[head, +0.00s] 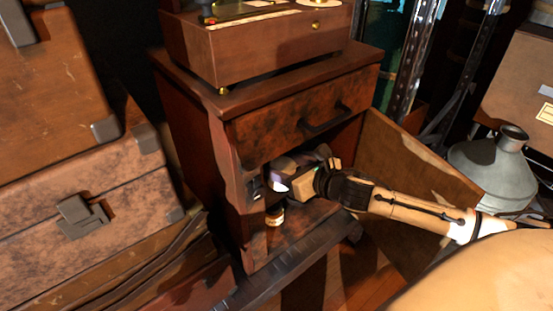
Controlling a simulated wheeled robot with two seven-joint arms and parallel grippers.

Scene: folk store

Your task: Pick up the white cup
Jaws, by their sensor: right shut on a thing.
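The white cup (278,186) shows as a small bright white patch inside the open cabinet (187,117), at the tips of my right gripper (287,185). My right arm comes in from the right, past the open door, and the gripper reaches into the compartment below the drawer. The gripper is shut on the cup, which is largely hidden by the fingers and shadow. I cannot tell whether the cup touches the shelf. My left gripper is not in view.
The cabinet door (405,170) stands open at the right, close to my arm. The drawer (290,110) above is closed. Brown suitcases (80,190) fill the left. A grey metal can (495,172) stands at the right.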

